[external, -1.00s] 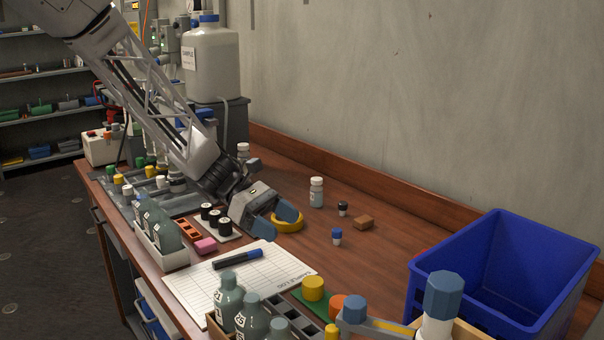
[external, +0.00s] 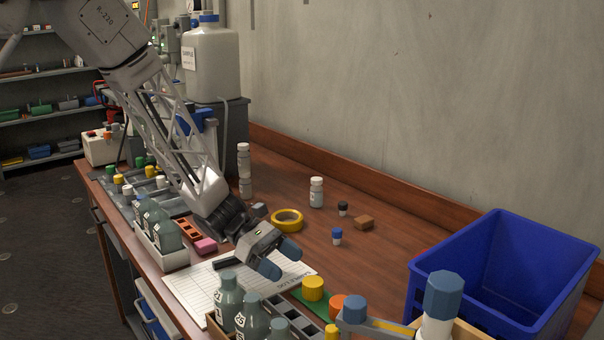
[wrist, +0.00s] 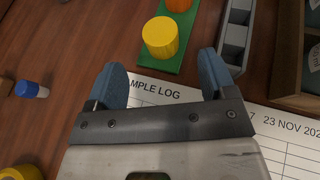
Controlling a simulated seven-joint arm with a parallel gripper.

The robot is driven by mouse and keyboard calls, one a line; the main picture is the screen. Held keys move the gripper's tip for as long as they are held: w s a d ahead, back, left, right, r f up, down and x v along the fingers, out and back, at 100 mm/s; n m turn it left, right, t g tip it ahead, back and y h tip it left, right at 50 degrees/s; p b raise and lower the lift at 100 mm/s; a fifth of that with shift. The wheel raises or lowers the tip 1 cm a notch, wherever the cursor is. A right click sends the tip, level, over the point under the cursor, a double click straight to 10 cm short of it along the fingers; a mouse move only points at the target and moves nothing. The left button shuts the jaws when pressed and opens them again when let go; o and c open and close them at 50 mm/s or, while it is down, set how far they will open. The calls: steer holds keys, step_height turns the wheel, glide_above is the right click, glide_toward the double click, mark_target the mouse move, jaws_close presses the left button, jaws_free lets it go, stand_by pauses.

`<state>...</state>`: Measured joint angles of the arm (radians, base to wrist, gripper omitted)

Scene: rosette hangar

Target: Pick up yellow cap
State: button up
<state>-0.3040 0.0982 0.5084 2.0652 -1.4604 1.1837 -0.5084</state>
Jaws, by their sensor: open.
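The yellow cap (external: 313,288) is a short ribbed cylinder, standing upright on a green strip (external: 304,303) beside an orange cap (external: 336,305). The wrist view shows the yellow cap (wrist: 160,37) just beyond my fingertips, roughly centred between them, with the orange cap (wrist: 179,4) behind it. My gripper (external: 280,258) has blue fingertips and is open and empty, above the log sheet, up and left of the cap in the external view. The two fingers (wrist: 162,75) stand wide apart and do not touch the cap.
A grey compartment tray (wrist: 235,35) lies close to the right of the cap in the wrist view. Grey-green bottles (external: 228,298) stand near the front edge. A yellow tape roll (external: 287,220), small vials and a blue bin (external: 440,290) are farther off. Bare wood lies left of the green strip in the wrist view.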

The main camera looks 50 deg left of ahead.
mark_target(307, 279)
steer(key=shift+x, duration=0.9)
steer(key=shift+x, duration=2.6)
steer(key=c, duration=1)
